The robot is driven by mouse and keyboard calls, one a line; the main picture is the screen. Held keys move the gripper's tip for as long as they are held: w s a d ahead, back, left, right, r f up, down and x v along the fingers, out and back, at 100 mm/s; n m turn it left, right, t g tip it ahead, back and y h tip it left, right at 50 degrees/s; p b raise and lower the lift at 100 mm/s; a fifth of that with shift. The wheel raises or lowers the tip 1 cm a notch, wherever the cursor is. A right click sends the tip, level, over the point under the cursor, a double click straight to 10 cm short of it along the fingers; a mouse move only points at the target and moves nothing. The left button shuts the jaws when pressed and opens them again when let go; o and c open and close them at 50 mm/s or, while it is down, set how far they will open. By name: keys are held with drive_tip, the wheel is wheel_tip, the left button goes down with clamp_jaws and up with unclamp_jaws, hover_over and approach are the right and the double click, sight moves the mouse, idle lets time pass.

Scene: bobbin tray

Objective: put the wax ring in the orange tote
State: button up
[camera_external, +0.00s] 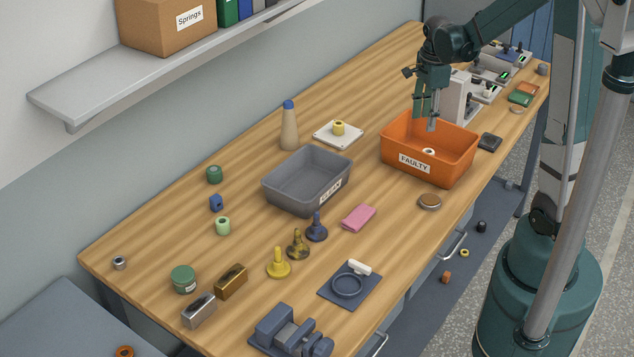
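The orange tote (461,171), labelled FAULTY, stands on the right part of the bench. A small pale ring-shaped piece with a dark centre (428,151) lies inside it. It may be the wax ring, but it is too small to be sure. My gripper (427,122) points down over the back part of the tote, above and apart from the pale piece. Its fingers look spread, and I see nothing held between them. The back of the tote floor is partly hidden.
A grey tote (290,198) stands left of the orange one. A white plate with a yellow bobbin (338,129) is behind. Devices (490,75) stand at the far right. Clear wood lies between the totes.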

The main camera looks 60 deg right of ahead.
drive_tip(key=s+a+r+n+t, duration=0.2)
drive_tip(key=a+r+n, duration=0.3)
drive_tip(key=a+n, duration=0.3)
drive_tip(key=s+a+r+n+t, duration=0.2)
drive_tip(key=s+a+r+n, duration=0.2)
drive_tip(key=a+n, duration=0.5)
drive_tip(key=s+a+r+n+t, duration=0.2)
drive_tip(key=s+a+r+n, duration=0.2)
drive_tip(key=a+n, duration=0.5)
drive_tip(key=a+r, duration=0.2)
drive_tip(key=a, duration=0.4)
drive_tip(key=shift+a+r+t, duration=0.25)
drive_tip(key=shift+t, duration=0.05)
